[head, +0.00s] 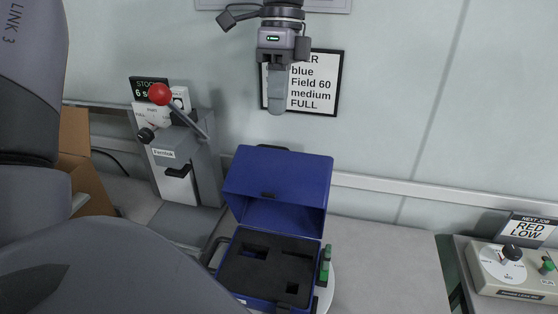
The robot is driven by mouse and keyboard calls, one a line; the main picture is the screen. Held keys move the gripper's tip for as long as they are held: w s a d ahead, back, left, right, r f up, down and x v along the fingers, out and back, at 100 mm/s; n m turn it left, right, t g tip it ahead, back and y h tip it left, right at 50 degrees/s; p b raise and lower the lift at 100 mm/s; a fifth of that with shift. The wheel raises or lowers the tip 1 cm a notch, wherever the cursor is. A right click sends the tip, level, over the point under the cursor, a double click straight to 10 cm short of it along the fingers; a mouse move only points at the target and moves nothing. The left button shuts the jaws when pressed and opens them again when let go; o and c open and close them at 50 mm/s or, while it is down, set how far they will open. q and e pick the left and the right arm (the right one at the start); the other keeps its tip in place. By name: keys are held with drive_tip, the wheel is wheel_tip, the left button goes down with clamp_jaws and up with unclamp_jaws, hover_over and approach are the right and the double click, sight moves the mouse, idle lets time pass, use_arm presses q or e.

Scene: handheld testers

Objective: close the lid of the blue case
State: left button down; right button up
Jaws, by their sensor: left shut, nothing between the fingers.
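The blue case (228,281) stands open on the bench at the lower middle. Its blue lid (293,176) is raised at the back and leans up toward the wall. Black foam with several empty-looking cutouts fills the base. My left gripper (278,108) points down at the top middle, in front of the wall sign, and appears above the lid in the picture. Its fingers are shut with nothing between them, and it does not touch the case. My right gripper is not in view. My arm hides part of the bench left of the case.
A green and black item (325,265) lies beside the case's right side, over a white round surface (329,293). A grey lever machine (194,165) with a red knob stands at the left. A control box (510,274) stands at the right. The bench between case and box is clear.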

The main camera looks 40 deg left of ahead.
use_arm(q)
approach(267, 190)
drive_tip(key=w+f, duration=0.1)
drive_tip(key=w+a+f, duration=0.1)
drive_tip(key=f, duration=0.1)
drive_tip(key=shift+w+a+f, duration=0.1)
drive_tip(key=shift+f, duration=0.2)
drive_tip(key=shift+s+d+f+p, duration=0.5)
drive_tip(key=shift+s+f, duration=0.3)
drive_tip(key=shift+s, duration=0.2)
drive_tip(key=shift+s+d+f, duration=0.3)
drive_tip(key=shift+s+d, duration=0.15)
drive_tip(key=shift+s, duration=0.2)
